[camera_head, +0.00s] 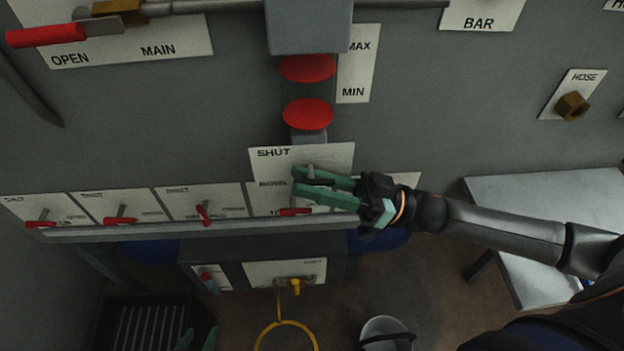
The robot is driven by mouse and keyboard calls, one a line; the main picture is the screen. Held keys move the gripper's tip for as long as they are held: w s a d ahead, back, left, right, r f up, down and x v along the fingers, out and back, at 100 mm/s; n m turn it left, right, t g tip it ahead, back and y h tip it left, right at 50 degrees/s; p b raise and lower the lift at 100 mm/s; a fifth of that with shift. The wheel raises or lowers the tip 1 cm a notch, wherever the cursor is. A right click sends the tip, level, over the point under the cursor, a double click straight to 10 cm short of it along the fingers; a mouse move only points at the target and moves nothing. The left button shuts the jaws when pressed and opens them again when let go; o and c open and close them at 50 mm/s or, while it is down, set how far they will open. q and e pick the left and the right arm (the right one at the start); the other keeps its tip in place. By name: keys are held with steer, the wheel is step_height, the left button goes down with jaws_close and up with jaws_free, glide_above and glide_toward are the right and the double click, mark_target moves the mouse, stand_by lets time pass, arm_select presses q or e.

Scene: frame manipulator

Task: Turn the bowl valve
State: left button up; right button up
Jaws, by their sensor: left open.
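The bowl valve has a red handle (295,212) on the panel, below a white plate (330,155) marked SHUT and BOWL. My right gripper (296,181) reaches in from the right in front of this plate. Its green fingers are apart, one above the other, with the red handle just below the lower finger. A small dark part shows between the fingers; I cannot tell whether they touch it. The fingers hide part of the valve. My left gripper (197,339) shows only as green fingertips at the bottom edge, open and away from the valve.
Several red-handled valves (121,221) line the panel to the left. Red knobs (307,114) stick out above the bowl plate. A yellow valve (295,287) and yellow ring (286,338) are below, beside a bucket (386,333). A grey table (540,200) stands at right.

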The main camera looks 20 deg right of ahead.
jaws_close()
stand_by(0.4)
